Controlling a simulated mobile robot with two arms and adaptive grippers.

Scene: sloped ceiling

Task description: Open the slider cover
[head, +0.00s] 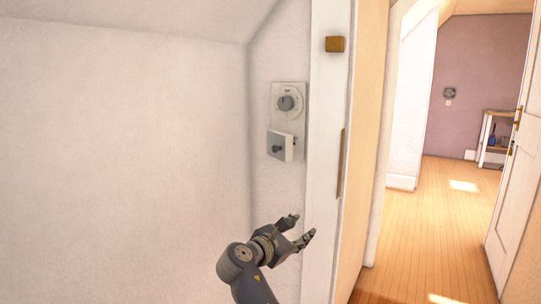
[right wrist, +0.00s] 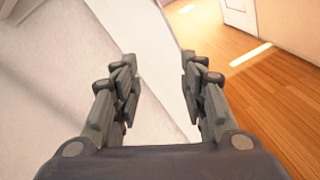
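A white panel (head: 275,108) is fixed on the narrow wall beside the door frame, with a round grey dial (head: 287,103) in its upper part. The slider cover (head: 286,147) is a pale block with a dark knob (head: 277,149) at the panel's lower end. What lies behind the cover is hidden. My right gripper (head: 300,228) is below the panel, apart from it, with its fingers spread and nothing between them. In the right wrist view the gripper (right wrist: 158,78) also shows open and empty. My left gripper is not in view.
The white door frame (head: 325,110) stands just right of the panel, with a brown block (head: 335,44) on it. A doorway opens onto a wooden floor (head: 430,220), with an open door (head: 515,160) and a small shelf (head: 495,140) beyond. The left wall (head: 120,150) is bare.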

